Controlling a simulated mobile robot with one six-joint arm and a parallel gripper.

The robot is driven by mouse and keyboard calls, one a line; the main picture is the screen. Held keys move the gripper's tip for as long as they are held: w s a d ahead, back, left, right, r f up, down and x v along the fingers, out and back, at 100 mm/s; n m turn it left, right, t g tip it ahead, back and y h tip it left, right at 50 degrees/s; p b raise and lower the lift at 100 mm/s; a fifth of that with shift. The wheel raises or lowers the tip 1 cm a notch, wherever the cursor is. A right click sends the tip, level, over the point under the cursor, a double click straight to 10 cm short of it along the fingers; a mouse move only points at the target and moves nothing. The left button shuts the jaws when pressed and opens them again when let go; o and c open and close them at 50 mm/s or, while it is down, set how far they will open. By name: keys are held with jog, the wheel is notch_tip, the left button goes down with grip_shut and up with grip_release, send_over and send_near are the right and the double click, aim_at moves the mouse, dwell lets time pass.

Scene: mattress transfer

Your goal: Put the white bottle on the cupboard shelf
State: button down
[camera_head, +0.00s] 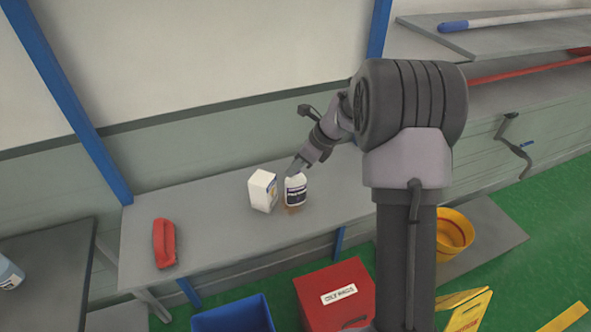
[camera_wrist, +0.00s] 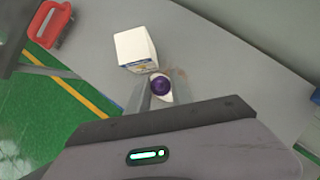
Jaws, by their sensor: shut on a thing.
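The white bottle (camera_head: 296,190) with a dark label stands upright on the grey bench (camera_head: 200,215) in the head view. In the wrist view its purple cap (camera_wrist: 161,86) shows between the fingers. My gripper (camera_head: 296,170) reaches down to the bottle from the upper right. In the wrist view my gripper (camera_wrist: 160,92) is shut on the bottle, one finger on each side. The bottle's lower part is hidden in the wrist view. I cannot tell which surface is the cupboard shelf; grey shelves (camera_head: 500,40) show at the upper right.
A white carton (camera_head: 263,190) stands close beside the bottle, left in the head view. A red object (camera_head: 164,243) lies farther left on the bench. A blue bin (camera_head: 235,316), a red box (camera_head: 335,297) and a yellow bucket (camera_head: 453,235) stand below. Long-handled tools lie on the shelves.

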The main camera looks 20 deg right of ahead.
jog(key=shift+f, duration=0.6)
jog(key=c, duration=1.1)
grip_release()
jog(key=shift+c, duration=0.2)
